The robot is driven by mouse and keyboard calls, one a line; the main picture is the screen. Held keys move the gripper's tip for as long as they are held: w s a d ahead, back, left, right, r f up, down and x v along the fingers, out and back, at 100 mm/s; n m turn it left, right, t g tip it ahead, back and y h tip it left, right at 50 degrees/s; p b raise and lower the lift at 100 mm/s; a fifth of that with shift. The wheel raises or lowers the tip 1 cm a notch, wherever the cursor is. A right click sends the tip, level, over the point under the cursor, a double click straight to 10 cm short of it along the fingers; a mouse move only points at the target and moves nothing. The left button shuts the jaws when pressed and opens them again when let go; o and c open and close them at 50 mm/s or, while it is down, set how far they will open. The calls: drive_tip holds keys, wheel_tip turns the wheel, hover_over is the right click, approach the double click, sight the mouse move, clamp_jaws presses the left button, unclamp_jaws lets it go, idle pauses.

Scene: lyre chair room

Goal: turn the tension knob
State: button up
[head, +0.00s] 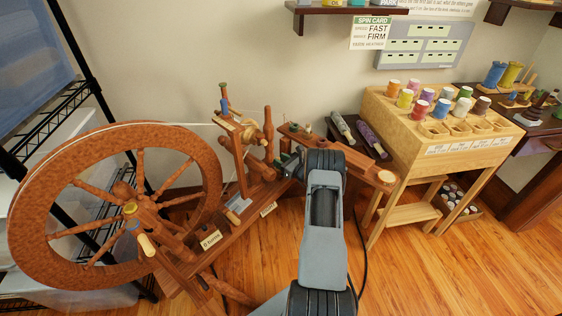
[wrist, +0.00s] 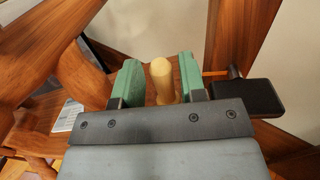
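A pale wooden knob (wrist: 162,82) with a rounded top stands between the two green fingers of my gripper (wrist: 159,76) in the wrist view. The right finger is very close to it, and a gap shows at the left finger. The fingers are apart, one on each side of the knob. In the head view my gripper (head: 287,160) is at the spinning wheel's frame, partly hidden by my arm. The knob cannot be made out there. The spinning wheel (head: 118,132) has a big reddish wooden wheel at left and a sloping base (head: 215,238).
A dark block (wrist: 251,97) lies right of my gripper in the wrist view. A wooden post (wrist: 240,35) rises behind. A thread stand (head: 415,120) with several spools is at right. A spin card (head: 371,33) hangs on the wall. Floor (head: 450,270) at front right is clear.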

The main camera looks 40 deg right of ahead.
clamp_jaws()
drive_tip(key=shift+a+m+h, duration=0.1)
drive_tip(key=shift+m+h, duration=0.2)
drive_tip(key=shift+h, duration=0.2)
drive_tip(key=m+h, duration=0.2)
drive_tip(key=h, duration=0.1)
drive_tip(key=m+h, duration=0.1)
drive_tip(key=shift+a+t+h, duration=0.25)
drive_tip(key=shift+t+h, duration=0.05)
drive_tip(key=shift+a+m+h+b, duration=0.1)
drive_tip(key=shift+m+h+b, duration=0.2)
drive_tip(key=shift+m+h, duration=1)
drive_tip(key=shift+h, duration=0.6)
drive_tip(key=shift+o, duration=1.2)
unclamp_jaws()
